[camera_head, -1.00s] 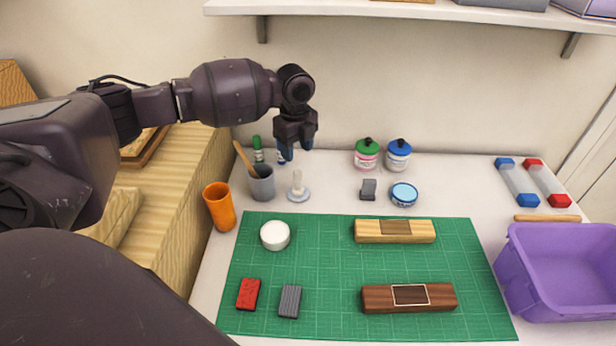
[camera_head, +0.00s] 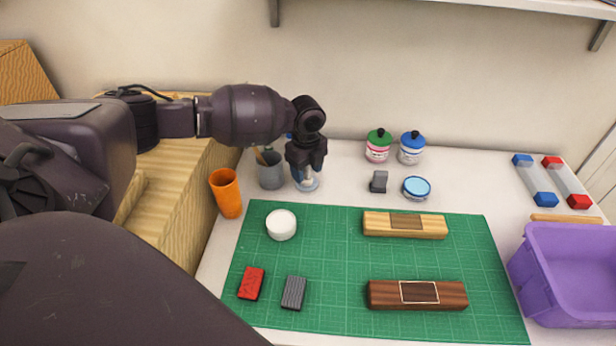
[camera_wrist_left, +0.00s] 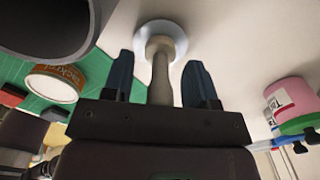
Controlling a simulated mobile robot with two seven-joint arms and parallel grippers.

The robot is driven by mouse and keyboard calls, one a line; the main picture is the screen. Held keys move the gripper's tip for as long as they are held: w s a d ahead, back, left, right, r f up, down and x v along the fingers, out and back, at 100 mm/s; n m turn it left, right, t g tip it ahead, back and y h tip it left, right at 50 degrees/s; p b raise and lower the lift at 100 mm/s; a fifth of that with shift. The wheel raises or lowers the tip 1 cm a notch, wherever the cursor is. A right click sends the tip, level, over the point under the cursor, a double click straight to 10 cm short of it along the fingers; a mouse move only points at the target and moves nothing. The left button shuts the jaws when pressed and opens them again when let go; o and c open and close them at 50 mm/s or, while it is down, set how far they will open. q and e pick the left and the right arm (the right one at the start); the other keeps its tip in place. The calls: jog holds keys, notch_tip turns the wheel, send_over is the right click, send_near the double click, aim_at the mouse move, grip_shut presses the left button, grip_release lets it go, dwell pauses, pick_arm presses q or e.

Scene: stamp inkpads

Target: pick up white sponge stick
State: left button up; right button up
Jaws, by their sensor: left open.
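The white sponge stick (camera_head: 307,180) stands upright on its pale round base behind the green mat, mostly hidden by my left gripper in the head view. In the left wrist view the stick (camera_wrist_left: 161,76) rises between the two blue fingers, with its round base (camera_wrist_left: 176,33) beyond them. My left gripper (camera_head: 306,168) points down over the stick. It is open, and in the left wrist view (camera_wrist_left: 160,82) there is a gap between the stick and each finger. My right gripper is not in view.
A grey cup (camera_head: 271,171) with tools stands close on the left, and an orange cup (camera_head: 227,193) farther left. Two jars (camera_head: 378,147) stand to the right at the back. The green mat (camera_head: 340,260) in front holds a white tin (camera_head: 281,225) and several blocks.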

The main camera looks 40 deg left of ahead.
pick_arm(q)
jog(key=shift+c, duration=0.4)
grip_shut()
